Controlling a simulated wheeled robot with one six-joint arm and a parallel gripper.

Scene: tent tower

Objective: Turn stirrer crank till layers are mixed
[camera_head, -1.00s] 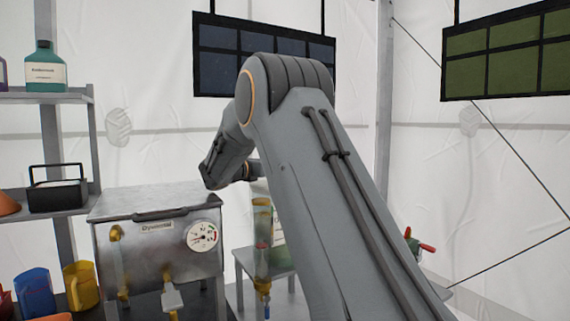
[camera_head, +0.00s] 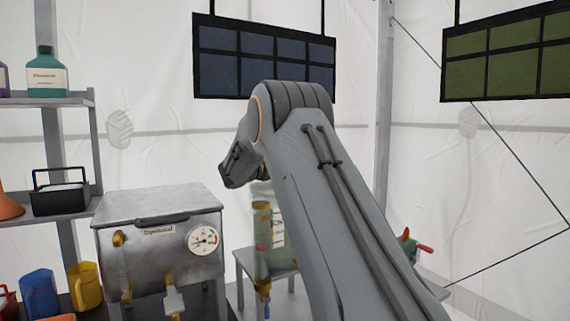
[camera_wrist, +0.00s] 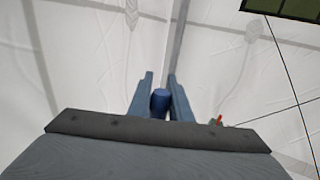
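In the wrist view my gripper (camera_wrist: 160,78) has a small blue cylindrical knob (camera_wrist: 160,102) between its two fingers. The knob fills the gap and seems gripped on both sides. What it is attached to is hidden below the gripper body, so I cannot confirm it is the crank handle. In the head view my arm hides the gripper and any crank. A pale greenish clear vessel (camera_head: 279,229) with a label stands on a small grey table, partly behind my arm. Its layers cannot be made out.
A slim clear column (camera_head: 262,240) with a yellow top stands before the vessel. A metal box with a gauge (camera_head: 160,235) is to the left. Shelves (camera_head: 60,201) with a black caddy and jugs stand further left. A red-handled green part (camera_head: 412,247) is right of my arm.

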